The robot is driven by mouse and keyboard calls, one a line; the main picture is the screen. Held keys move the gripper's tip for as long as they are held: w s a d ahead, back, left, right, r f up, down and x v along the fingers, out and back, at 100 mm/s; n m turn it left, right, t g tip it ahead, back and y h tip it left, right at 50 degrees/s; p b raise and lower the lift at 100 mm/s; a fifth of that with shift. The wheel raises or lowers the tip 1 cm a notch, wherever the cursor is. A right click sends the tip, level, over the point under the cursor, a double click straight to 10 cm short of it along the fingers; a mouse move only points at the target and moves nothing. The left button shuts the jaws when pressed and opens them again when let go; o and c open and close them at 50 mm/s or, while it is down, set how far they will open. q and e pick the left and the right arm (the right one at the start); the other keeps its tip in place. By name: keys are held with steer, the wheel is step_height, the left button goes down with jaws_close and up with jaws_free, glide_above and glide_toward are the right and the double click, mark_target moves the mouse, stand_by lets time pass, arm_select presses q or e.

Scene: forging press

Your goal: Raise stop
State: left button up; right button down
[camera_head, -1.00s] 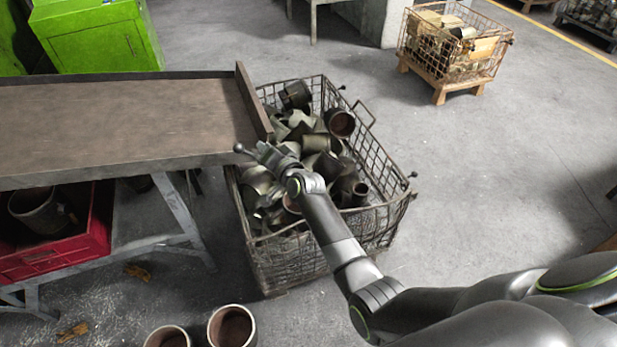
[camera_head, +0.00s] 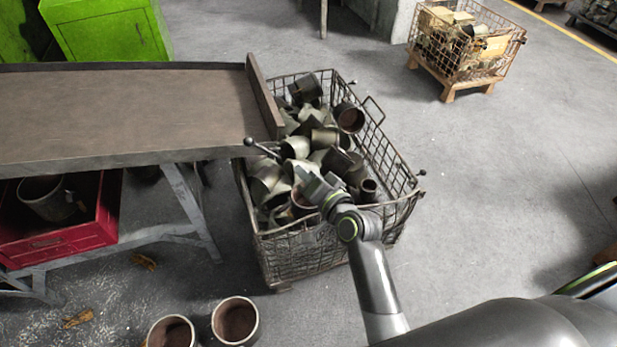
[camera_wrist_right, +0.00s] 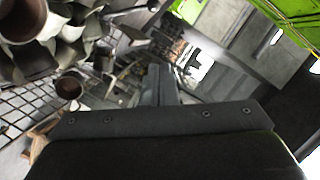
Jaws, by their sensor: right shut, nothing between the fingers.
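The stop (camera_head: 263,97) is a brown plate standing upright along the right end of the brown table (camera_head: 120,110). A lever with a dark ball knob (camera_head: 249,141) sticks out below the stop's near corner. My right gripper (camera_head: 306,180) is shut and empty, above the metal parts in the wire crate. It is to the right of and nearer than the knob, apart from it and from the stop. In the right wrist view the shut fingers (camera_wrist_right: 160,84) point ahead with nothing between them. My left gripper is not in view.
The wire crate (camera_head: 300,260), full of pipe pieces, stands against the table end. A red bin (camera_head: 75,240) is under the table. Two pipe sections (camera_head: 235,322) stand on the floor in front. A second wire crate (camera_head: 490,60) is far right. Floor to the right is clear.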

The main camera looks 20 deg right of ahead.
steer(key=shift+v, duration=0.85)
steer(key=s+d+f+n+g+h+p, duration=0.1)
steer(key=s+d+f+g, duration=0.3)
steer(key=f, duration=0.7)
steer(key=s+d+f+n+g+h+p, duration=0.1)
steer(key=s+f, duration=0.5)
steer(key=f, duration=0.5)
steer(key=s+d+f+n+g+h, duration=0.1)
steer(key=s+d+f+g, duration=0.3)
steer(key=f, duration=0.7)
steer(key=s+d+f+n+g, duration=0.1)
steer(key=s+f, duration=0.3)
steer(key=s, duration=0.6)
steer(key=s+d+f+n+g+h+p, duration=0.1)
steer(key=s+d+f+n+g, duration=0.1)
steer(key=s, duration=0.8)
steer(key=s+d+f+n+g+h, duration=0.1)
steer(key=s+d+f, duration=0.3)
steer(key=s, duration=0.6)
step_height(320, 180, down, 3)
steer(key=shift+s+r+g+p, duration=0.1)
steer(key=shift+s+g+p, duration=0.25)
steer(key=shift+g, duration=0.25)
